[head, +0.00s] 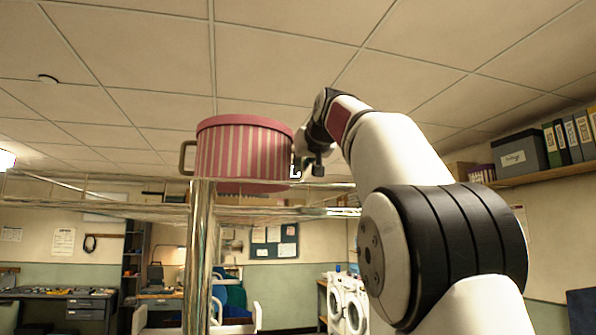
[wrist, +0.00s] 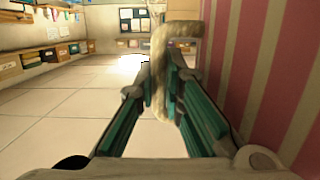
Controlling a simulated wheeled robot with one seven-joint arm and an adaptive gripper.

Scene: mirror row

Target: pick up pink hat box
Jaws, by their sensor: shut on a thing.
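The pink hat box (head: 243,152) is round, with pink and pale stripes, a darker pink lid and a handle at each side. It is upright at the shiny top of a metal rack (head: 110,200); whether it rests there or hangs just above, I cannot tell. A pink patch shows under it. My gripper (head: 299,170) is at the box's right side. In the wrist view, my gripper (wrist: 162,92) is shut on the tan handle (wrist: 178,30), and the striped wall (wrist: 265,80) fills the right.
A thick shiny post (head: 200,255) stands in front below the box. A wall shelf (head: 550,174) with a grey box and binders is at right. Benches and white machines (head: 347,302) stand behind. The wrist view shows open floor (wrist: 60,105) at left.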

